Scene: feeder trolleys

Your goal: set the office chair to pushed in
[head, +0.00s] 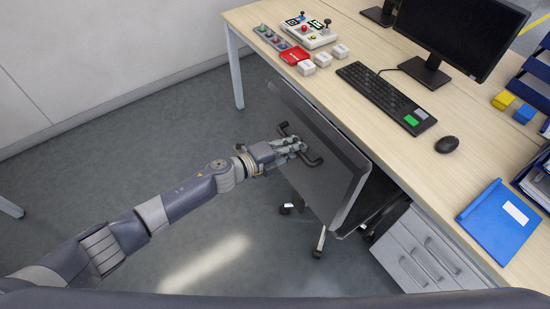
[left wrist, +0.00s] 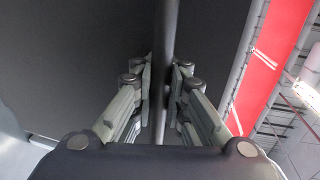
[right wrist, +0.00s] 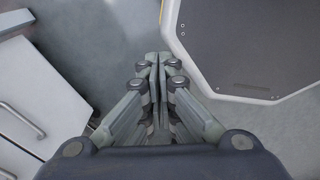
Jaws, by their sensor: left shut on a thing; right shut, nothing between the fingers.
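The office chair (head: 338,178) stands at the near edge of the desk (head: 330,82), its dark backrest towards me and its seat side under the desktop. A dark bar handle (head: 312,158) is on the rear of the backrest. My left gripper (head: 298,145) is shut on this handle; in the left wrist view the fingers (left wrist: 161,85) close around the bar (left wrist: 163,50) in front of the dark backrest (left wrist: 80,50). My right gripper (right wrist: 153,65) is shut and empty above the grey floor; it does not show in the head view.
A drawer unit (head: 425,255) stands under the desk, right of the chair. On the desk are a monitor (head: 460,30), keyboard (head: 385,95), mouse (head: 447,144), blue folder (head: 505,220) and control box (head: 310,32). A desk leg (head: 235,70) is at the left. Floor on the left is clear.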

